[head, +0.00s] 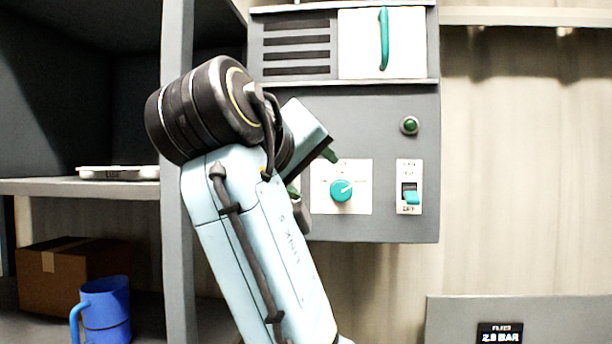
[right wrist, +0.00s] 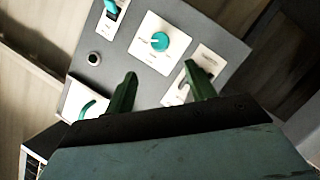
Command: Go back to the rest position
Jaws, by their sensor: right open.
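My right gripper (head: 311,173) is open and empty in front of the grey control panel (head: 375,120), left of its teal knob (head: 341,190). The right arm rises from the bottom of the head view. In the right wrist view, the two green fingers of the gripper (right wrist: 160,78) stand apart with nothing between them. The knob (right wrist: 160,41) shows beyond them on its white plate. A second white plate (right wrist: 208,60) is partly behind the right finger. I cannot tell whether the fingers touch the panel. My left gripper is not in view.
The panel has a green button (head: 409,125), a rocker switch (head: 410,195) and a white door with a teal handle (head: 384,38). On the left is a shelf (head: 60,187) with a white tray (head: 118,172), a brown box (head: 70,275) and a blue jug (head: 104,312). A pressure display (head: 499,334) is at lower right.

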